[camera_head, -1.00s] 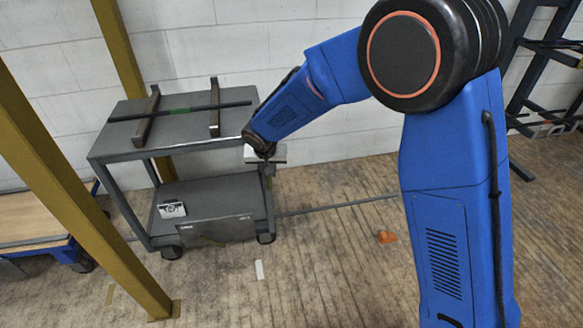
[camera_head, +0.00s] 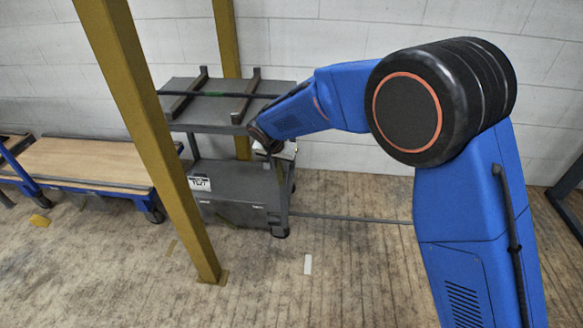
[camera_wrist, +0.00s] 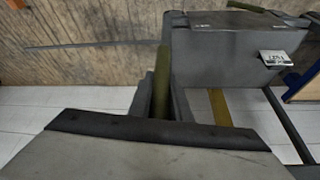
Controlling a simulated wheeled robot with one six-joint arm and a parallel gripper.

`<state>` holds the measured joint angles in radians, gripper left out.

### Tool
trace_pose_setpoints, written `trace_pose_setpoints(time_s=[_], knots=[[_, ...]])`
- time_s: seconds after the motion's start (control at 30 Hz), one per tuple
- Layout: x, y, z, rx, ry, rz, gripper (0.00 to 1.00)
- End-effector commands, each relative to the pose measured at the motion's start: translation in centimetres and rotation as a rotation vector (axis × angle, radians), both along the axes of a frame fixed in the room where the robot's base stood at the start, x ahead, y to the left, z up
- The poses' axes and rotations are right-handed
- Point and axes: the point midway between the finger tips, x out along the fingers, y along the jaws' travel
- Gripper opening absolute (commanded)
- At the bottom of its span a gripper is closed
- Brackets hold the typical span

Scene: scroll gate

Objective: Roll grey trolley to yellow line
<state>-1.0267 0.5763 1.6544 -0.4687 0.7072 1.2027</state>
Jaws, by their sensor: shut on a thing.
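The grey trolley (camera_head: 215,128) has two shelves and stands upright on its wheels, between yellow posts. Its left part is partly hidden by the front post. Its lower shelf, with a small printed label, shows in the wrist view (camera_wrist: 225,50). My gripper (camera_head: 272,150) is at the trolley's right end, below the top shelf level. In the wrist view my gripper (camera_wrist: 162,100) is shut around a thin olive upright bar at the trolley's end.
The front yellow post (camera_head: 150,130) and the back yellow post (camera_head: 226,40) flank the trolley. A blue cart with a wooden deck (camera_head: 85,160) stands to the left. A thin dark strip (camera_head: 350,217) runs along the floor to the right. A white mark (camera_head: 307,264) lies on open floor.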

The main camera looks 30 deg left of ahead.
Motion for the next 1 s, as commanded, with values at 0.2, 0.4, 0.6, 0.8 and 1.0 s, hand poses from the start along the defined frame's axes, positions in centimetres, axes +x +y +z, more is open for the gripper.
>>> trace_pose_setpoints(time_s=[0.2, 0.4, 0.6, 0.8, 1.0], knots=[[-0.07, 0.63, 0.13, 0.003, -0.002, 0.001, 0.00], [-0.10, 0.76, 0.18, 0.006, -0.003, 0.003, 0.00], [-0.11, 0.74, 0.18, 0.005, -0.002, 0.003, 0.36], [-0.11, 0.58, 0.10, 0.003, -0.002, 0.001, 0.36], [-0.47, 0.51, 1.00, 0.003, -0.002, 0.001, 0.36]])
